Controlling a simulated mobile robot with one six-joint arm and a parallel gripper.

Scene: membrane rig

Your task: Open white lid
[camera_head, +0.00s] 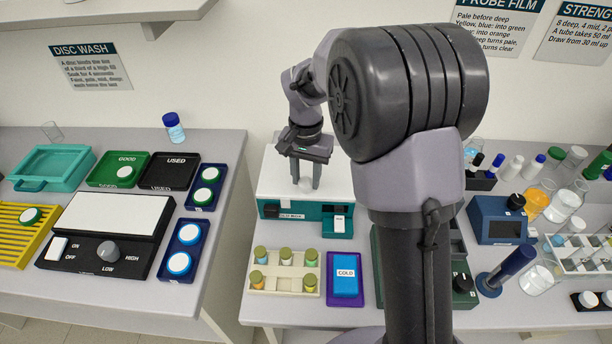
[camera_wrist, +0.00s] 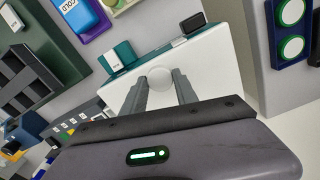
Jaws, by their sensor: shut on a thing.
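The lid also fills the middle of the wrist view (camera_wrist: 213,55). A round white knob (camera_wrist: 160,77) stands on it. My gripper (camera_head: 305,184) points down over the lid, and its two fingers are shut on the knob. In the wrist view my gripper (camera_wrist: 162,78) has one finger on each side of the knob. My arm hides part of the bench to the right. I see no clear gap under the lid's front edge.
A rack of vials (camera_head: 284,282) and a blue COLD block (camera_head: 345,279) lie in front of the box. A white switch (camera_head: 339,224) sits at the box's front right. A gap separates the left bench (camera_head: 222,225). Bottles and tubes crowd the right.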

